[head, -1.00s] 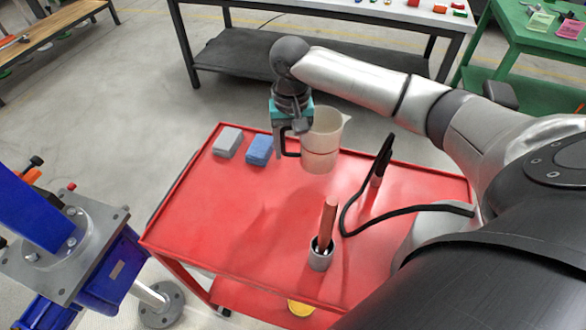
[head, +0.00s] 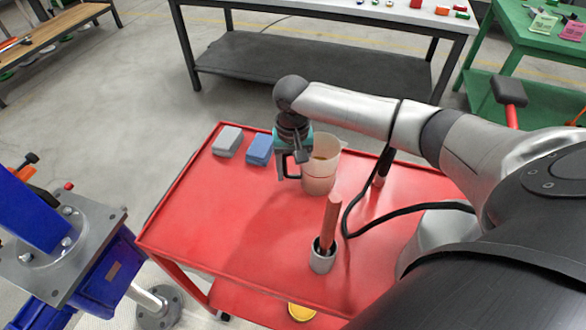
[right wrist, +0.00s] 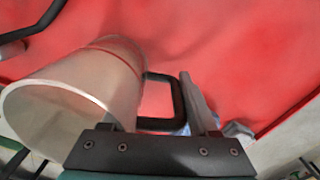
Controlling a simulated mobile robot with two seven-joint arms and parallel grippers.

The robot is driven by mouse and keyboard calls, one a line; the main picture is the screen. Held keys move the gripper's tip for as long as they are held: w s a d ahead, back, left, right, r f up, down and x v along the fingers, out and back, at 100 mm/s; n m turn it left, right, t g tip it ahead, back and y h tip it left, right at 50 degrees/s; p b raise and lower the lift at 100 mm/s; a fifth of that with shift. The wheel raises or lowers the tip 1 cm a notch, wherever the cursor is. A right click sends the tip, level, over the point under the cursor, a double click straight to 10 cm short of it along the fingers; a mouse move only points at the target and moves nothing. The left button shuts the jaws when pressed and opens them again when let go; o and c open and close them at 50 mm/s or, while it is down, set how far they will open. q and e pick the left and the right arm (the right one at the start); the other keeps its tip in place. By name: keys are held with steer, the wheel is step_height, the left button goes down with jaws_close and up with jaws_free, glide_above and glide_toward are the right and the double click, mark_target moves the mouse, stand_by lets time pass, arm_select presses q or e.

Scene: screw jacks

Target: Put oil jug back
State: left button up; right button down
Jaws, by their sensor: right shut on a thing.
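The oil jug (head: 320,172) is a translucent beige beaker-like jug with a dark handle, upright over the back middle of the red cart (head: 220,215). My right gripper (head: 291,170) comes down on the left side of the jug and is shut on its handle. In the right wrist view the jug (right wrist: 88,85) lies to the left, its open mouth towards the camera, with the black handle (right wrist: 176,98) by the gripper (right wrist: 192,105). I cannot tell whether the jug's base touches the cart top. My left gripper is not in view.
A grey block (head: 227,140) and a blue block (head: 259,149) lie left of the jug. A grey cup with a brush (head: 325,250) stands in front. A black cable or hose (head: 375,226) curves at the right. The cart's left middle is clear. A blue machine (head: 70,250) stands left.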

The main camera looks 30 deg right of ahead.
steer(key=shift+c, duration=0.7)
jaws_free()
step_height(320, 180, up, 12)
steer(key=p, duration=0.3)
steer(key=shift+r, duration=0.15)
